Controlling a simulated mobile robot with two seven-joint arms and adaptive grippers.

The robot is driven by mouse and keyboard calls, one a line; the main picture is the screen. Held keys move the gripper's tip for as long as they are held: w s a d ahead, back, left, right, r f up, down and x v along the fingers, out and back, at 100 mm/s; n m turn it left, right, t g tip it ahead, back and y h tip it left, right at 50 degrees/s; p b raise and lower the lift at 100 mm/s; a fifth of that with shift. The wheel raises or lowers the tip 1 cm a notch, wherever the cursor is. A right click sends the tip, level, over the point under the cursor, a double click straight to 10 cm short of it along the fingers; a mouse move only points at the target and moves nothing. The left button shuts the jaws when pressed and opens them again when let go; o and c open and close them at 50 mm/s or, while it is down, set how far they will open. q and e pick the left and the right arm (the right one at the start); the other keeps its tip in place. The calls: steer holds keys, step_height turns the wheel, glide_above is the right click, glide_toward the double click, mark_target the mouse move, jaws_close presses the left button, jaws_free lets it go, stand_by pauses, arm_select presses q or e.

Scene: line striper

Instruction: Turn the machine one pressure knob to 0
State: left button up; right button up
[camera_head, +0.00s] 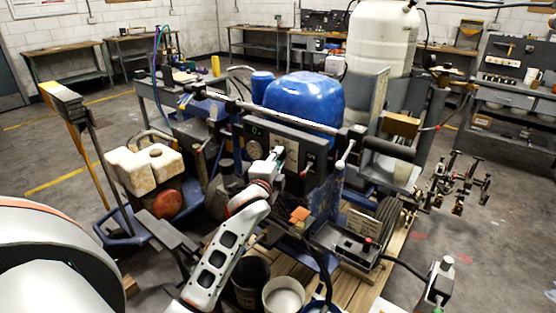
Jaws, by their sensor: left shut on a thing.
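The line striper machine (322,140) stands in the middle of the view, with a dark control panel (258,128) facing me. The panel carries a round gauge and small light labels. My left arm reaches up from the bottom, and my left gripper (276,156) is at the panel's lower middle, shut on a knob there. The gripper hides the knob, so its pointer and setting cannot be read. My right gripper is not in view.
A long bar (275,110) runs above the panel. A blue tank (305,93) and a white tank (383,38) rise behind it. A white bucket (284,296) stands below the arm. Workbenches line the far wall, and open floor lies at right.

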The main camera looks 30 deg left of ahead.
arm_select(q)
steer(key=n+h, duration=0.1)
steer(key=n, duration=0.1)
steer(key=n+g+h, duration=0.1)
steer(key=n, duration=0.1)
steer(key=n+g+h, duration=0.1)
steer(key=n, duration=0.2)
steer(key=shift+a+r, duration=0.25)
stand_by(0.6)
steer(key=o, duration=1.1)
steer(key=shift+o, duration=0.2)
steer(key=v, duration=1.2)
steer(key=shift+a+r, duration=0.2)
